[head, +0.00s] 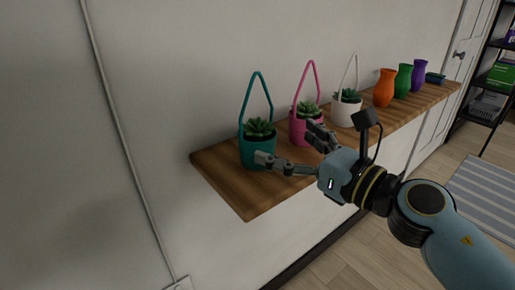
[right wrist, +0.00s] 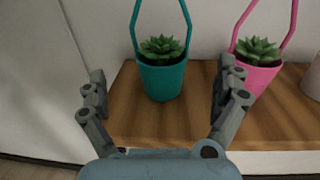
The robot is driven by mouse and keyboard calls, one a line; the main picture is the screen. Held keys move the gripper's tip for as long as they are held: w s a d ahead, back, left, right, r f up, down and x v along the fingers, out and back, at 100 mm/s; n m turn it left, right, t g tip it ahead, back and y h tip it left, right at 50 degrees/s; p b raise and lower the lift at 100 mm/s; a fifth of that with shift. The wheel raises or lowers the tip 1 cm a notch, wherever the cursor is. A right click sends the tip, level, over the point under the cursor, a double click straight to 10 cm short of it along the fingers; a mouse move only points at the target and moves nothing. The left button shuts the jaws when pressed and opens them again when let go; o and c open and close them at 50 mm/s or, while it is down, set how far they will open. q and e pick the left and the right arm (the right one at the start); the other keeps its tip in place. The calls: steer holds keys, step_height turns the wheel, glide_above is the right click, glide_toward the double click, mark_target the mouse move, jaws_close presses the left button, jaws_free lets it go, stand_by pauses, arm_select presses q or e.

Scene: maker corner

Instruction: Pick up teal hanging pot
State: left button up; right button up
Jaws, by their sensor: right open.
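The teal hanging pot (head: 257,152) stands upright at the near left end of the wooden shelf, with a green succulent in it and a tall teal loop handle above. In the right wrist view the teal pot (right wrist: 162,78) is ahead of the fingers, roughly midway between them. My right gripper (head: 290,150) is open and empty, in front of the pot. In the head view one fingertip overlaps the pot's lower front; I cannot tell whether it touches. The fingers also show in the right wrist view (right wrist: 163,90), spread wide. My left gripper is not in view.
A pink hanging pot (head: 304,128) stands close right of the teal one, near my right finger. A white hanging pot (head: 346,108) and orange, green and purple vases (head: 385,88) follow along the shelf (head: 232,185). The wall is behind; the shelf's left end is bare.

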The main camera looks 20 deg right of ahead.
mark_target(257, 125)
steer(key=p+x, duration=0.1)
steer(key=x, duration=0.8)
steer(key=shift+d+r, duration=0.1)
steer(key=c, duration=1.6)
